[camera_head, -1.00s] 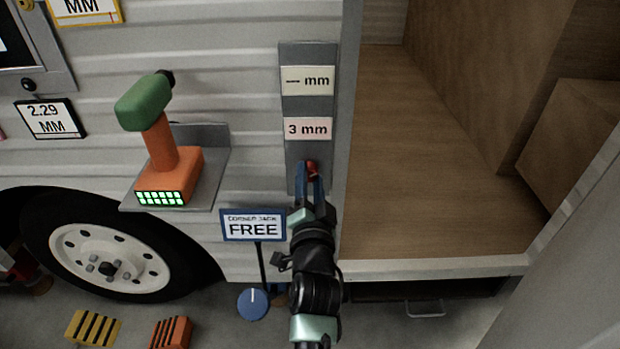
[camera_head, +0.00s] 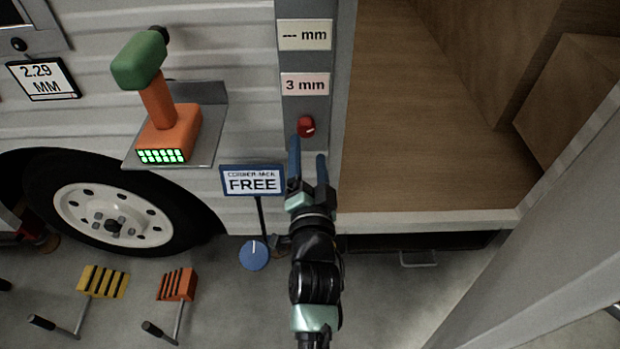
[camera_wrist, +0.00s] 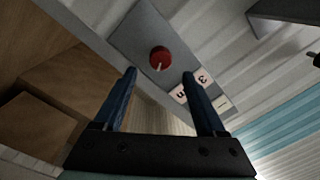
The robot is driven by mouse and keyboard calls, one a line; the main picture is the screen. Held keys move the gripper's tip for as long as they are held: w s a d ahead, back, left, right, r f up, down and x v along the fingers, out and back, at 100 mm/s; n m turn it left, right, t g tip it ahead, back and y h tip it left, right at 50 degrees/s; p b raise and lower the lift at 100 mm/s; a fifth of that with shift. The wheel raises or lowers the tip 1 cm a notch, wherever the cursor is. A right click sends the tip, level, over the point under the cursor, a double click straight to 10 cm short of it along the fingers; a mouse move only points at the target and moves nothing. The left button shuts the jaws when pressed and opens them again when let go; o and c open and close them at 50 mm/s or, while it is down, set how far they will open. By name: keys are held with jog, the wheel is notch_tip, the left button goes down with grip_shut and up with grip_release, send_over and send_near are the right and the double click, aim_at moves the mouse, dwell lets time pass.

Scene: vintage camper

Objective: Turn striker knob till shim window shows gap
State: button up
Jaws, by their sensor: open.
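The red striker knob (camera_head: 306,126) sits low on a grey vertical plate (camera_head: 340,60) beside the door opening. It carries a pale pointer mark. In the wrist view the knob (camera_wrist: 160,58) lies ahead, between the lines of the two fingers. The upper window (camera_head: 304,35) on the plate reads "--- mm". The pink label (camera_head: 305,84) below it reads "3 mm". My gripper (camera_head: 307,158) is open and empty. Its blue fingertips are just below the knob in the head view, apart from it.
An orange and green drill (camera_head: 165,125) stands on a small shelf left of the plate. A wheel (camera_head: 113,220) and two wheel chocks are lower left. The doorway at right is open.

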jog(key=s+p, duration=0.1)
jog(key=s, duration=0.6)
jog(key=shift+s+p, duration=0.2)
jog(key=shift+p, duration=0.2)
jog(key=shift+f, duration=0.1)
notch_tip(320, 180, up, 29)
jog(key=w+a+n+t, duration=0.1)
jog(key=n+t, duration=0.4)
jog(key=s+r+n+t, duration=0.2)
jog(key=s+r, duration=0.4)
jog(key=r, duration=0.5)
jog(key=s+r+n+t, duration=0.2)
jog(key=s+r, duration=0.5)
jog(key=r, duration=0.4)
notch_tip(320, 180, up, 28)
jog(key=w+p, duration=0.1)
jog(key=p, duration=2.9)
jog(key=shift+d+r, duration=0.25)
